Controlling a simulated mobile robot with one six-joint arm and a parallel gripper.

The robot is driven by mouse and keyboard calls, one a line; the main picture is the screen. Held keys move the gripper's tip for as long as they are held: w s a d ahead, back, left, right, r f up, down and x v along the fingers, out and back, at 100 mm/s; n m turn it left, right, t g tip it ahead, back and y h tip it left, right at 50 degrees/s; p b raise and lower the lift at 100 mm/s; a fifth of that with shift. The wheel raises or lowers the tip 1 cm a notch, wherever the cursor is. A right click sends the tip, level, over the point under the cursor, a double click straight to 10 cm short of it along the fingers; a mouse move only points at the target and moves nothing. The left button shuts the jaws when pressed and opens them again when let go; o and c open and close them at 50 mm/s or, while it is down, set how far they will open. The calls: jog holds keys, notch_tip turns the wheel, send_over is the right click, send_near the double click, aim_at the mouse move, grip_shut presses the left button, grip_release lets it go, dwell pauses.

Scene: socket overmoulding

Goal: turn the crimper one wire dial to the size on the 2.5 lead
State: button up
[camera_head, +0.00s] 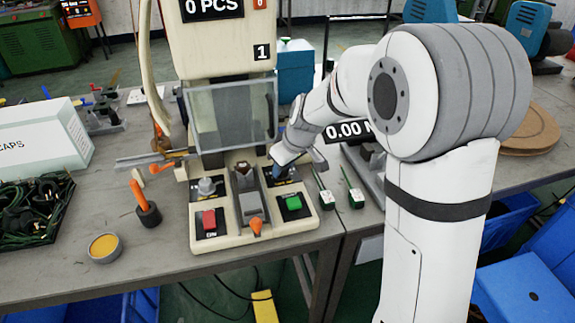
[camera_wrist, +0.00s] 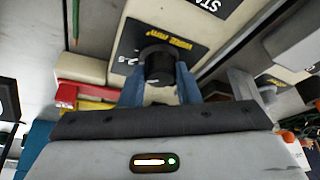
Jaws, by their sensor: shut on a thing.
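Crimper one (camera_head: 219,45) is the cream press marked "1" on the bench. Its wire dial (camera_wrist: 157,64) is a black knob on a dark plate with yellow lettering, seen upside down in the wrist view. My gripper (camera_wrist: 158,82) is shut on this dial, with a blue finger on each side. In the head view my gripper (camera_head: 281,165) is at the right of the press base and hides the dial. Two leads with green-and-white ends, a left one (camera_head: 327,199) and a right one (camera_head: 356,198), lie right of the press. Their sizes and the dial setting are unreadable.
The press base has another knob (camera_head: 207,187), a red button (camera_head: 209,219) and a green button (camera_head: 294,203). An orange-handled tool (camera_head: 147,205) and a round tin (camera_head: 104,247) stand to the left. A second display (camera_head: 348,130) stands behind my arm.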

jog(key=shift+w+r, duration=0.15)
jog(key=shift+w, duration=0.05)
jog(key=o, duration=1)
jog(key=p+v, duration=0.1)
jog(key=v, duration=0.6)
jog(key=shift+s+d+r, duration=0.15)
jog(key=shift+r, duration=0.05)
